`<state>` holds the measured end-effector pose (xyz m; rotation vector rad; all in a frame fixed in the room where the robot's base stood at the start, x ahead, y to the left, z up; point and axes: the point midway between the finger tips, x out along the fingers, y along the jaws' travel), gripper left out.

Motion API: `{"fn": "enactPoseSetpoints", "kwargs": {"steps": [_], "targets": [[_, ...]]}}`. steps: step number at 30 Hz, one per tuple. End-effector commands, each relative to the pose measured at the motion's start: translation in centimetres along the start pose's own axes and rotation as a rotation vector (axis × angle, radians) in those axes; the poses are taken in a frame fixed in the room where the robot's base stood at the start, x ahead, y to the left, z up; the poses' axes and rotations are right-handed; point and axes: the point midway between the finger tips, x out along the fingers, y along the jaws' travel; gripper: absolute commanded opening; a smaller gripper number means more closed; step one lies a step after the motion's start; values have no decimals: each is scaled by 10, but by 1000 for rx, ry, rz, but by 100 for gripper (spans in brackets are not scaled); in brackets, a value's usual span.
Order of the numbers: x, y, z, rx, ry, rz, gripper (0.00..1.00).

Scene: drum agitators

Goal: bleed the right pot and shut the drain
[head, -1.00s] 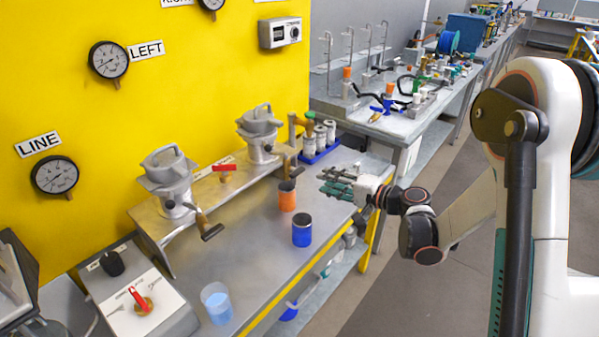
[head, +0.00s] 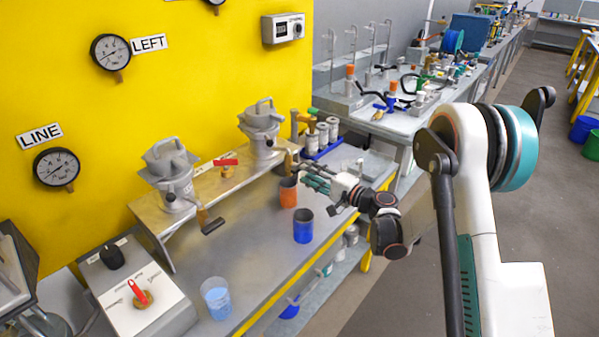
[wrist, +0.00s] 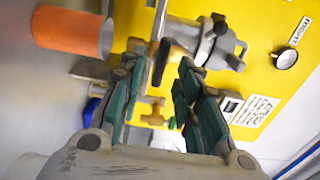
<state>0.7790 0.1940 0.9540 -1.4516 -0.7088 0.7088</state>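The right pot (head: 262,135) is a grey lidded vessel on the raised metal shelf; part of it shows in the wrist view (wrist: 205,42). Its drain (head: 287,163) hangs at the shelf's front edge above an orange cup (head: 288,193), which lies sideways in the wrist picture (wrist: 72,32). My gripper (head: 306,174) is just right of the drain. In the wrist view its green fingers (wrist: 158,70) are apart, with a dark handle beyond or between their tips. I cannot tell whether they touch it. The drain's lever position is unclear.
The left pot (head: 172,178) has its own drain handle (head: 210,222). A blue cup (head: 303,226) and a clear beaker of blue liquid (head: 216,297) stand on the bench. A red lever (head: 226,162) sits between the pots. White bottles (head: 322,138) stand in a blue rack behind my gripper.

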Motion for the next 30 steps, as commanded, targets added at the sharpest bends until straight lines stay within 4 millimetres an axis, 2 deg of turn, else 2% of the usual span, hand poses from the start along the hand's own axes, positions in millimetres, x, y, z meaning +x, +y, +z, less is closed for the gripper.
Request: {"fn": "enactPoseSetpoints", "kwargs": {"steps": [3,9,21,25,30], "targets": [[21,2,1,0,-2,0,31],[43,1,0,0,-1,0,31],[49,0,0,0,0,0,31],[49,0,0,0,0,0,1],[49,0,0,0,0,0,0]]}}
